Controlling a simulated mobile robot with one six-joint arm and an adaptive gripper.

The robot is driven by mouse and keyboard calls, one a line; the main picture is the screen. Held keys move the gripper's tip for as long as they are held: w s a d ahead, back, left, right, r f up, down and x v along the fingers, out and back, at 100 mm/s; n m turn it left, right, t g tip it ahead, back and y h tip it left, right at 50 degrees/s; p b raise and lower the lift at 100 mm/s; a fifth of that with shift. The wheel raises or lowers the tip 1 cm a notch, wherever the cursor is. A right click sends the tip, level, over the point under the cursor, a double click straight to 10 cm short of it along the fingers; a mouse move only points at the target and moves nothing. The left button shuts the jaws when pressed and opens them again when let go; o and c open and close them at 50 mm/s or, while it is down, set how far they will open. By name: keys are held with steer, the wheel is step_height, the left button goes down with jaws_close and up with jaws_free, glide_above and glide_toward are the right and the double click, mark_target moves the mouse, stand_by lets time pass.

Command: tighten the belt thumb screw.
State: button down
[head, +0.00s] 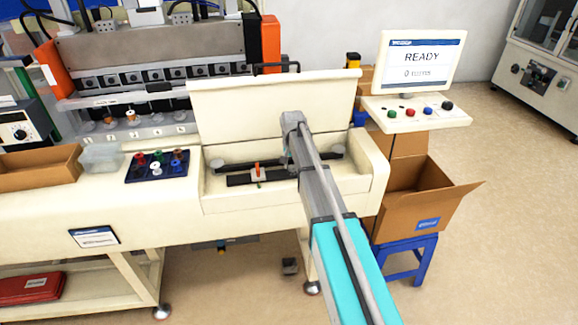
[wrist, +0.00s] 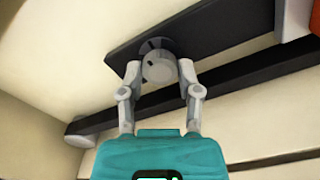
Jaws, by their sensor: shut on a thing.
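The thumb screw (wrist: 158,70) is a round grey knob on a dark plate in the wrist view. My gripper (wrist: 158,75) has one finger on each side of it and is shut on it. A long black bar (wrist: 235,85), perhaps the belt, runs slantwise behind the fingers to a grey roller end (wrist: 78,135). In the head view my arm reaches into the open bay (head: 225,190) of the cream machine; my gripper's fingers and the screw are hidden there or too small to make out.
The raised cover (head: 255,105) stands behind the bay. A small orange-topped part (head: 257,172) sits left of my arm. The screen (head: 420,62) reads READY and 0 turns. A tray of spools (head: 158,180) lies left; an open carton (head: 415,200) on a blue stool stands right.

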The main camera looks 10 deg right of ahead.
steer(key=shift+s+m, duration=0.2)
steer(key=shift+m, duration=0.4)
steer(key=shift+c, duration=2)
jaws_free()
steer(key=shift+o, duration=0.5)
steer(key=shift+w, duration=0.1)
steer(key=shift+r, duration=0.1)
